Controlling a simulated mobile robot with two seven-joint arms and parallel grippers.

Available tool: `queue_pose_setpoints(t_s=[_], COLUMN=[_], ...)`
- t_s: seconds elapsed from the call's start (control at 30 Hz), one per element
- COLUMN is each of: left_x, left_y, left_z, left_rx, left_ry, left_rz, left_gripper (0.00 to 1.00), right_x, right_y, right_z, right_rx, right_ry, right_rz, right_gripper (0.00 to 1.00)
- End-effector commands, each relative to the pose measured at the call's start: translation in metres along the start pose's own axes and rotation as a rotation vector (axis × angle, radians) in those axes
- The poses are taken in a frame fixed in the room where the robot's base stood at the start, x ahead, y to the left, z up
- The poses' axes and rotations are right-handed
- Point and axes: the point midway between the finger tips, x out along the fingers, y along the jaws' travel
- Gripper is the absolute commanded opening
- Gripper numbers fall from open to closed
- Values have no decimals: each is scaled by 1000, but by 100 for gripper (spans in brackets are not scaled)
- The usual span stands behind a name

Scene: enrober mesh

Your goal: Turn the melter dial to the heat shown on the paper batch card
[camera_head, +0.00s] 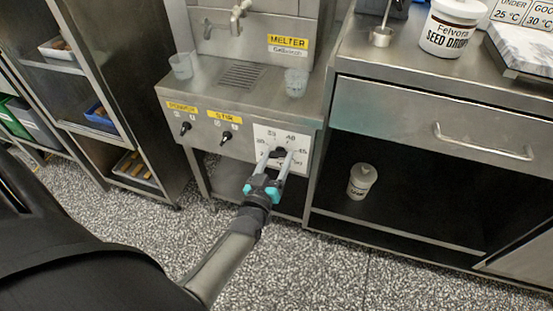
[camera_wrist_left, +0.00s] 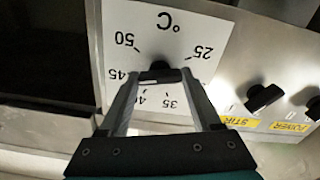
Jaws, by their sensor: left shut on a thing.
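The melter (camera_head: 230,110) is a steel machine with a yellow MELTER label. Its dial plate (camera_head: 296,134) is white, at the right of the front panel. In the left wrist view the plate (camera_wrist_left: 180,25) appears turned over, with °C and marks including 25, 35, 40, 45 and 50. My left gripper (camera_head: 275,158) is shut on the black dial knob (camera_wrist_left: 160,70), one finger on each side. The fingers partly cover the knob and lower marks, so I cannot tell which mark it points to. I cannot identify a paper batch card. My right gripper is not in view.
Black stir (camera_head: 226,137) and power (camera_head: 185,128) knobs sit left of the dial. Clear cups (camera_head: 181,66) stand on the melter's top. A steel counter (camera_head: 385,70) at right holds a white seed tub (camera_head: 450,30) and temperature signs (camera_head: 508,12). A white jar (camera_head: 361,181) stands on the shelf below.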

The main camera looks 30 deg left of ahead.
Motion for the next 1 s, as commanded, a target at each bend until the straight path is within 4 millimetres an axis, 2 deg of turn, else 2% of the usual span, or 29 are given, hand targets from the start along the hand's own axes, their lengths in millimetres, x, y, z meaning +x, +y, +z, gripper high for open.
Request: queue_pose_setpoints(t_s=[0.03,0.23,0.63,1.0], left_x=[0,0,0,-1], left_y=[0,0,0,0], left_z=[0,0,0,1], left_rx=[0,0,-82,-384], left_ry=[0,-1,-1,-3], left_rz=[0,0,0,0], left_gripper=[31,9,9,9], right_x=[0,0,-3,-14], right_y=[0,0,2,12], right_z=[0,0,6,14], right_rx=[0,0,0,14], right_ry=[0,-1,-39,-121], right_rz=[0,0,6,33], right_gripper=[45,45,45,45])
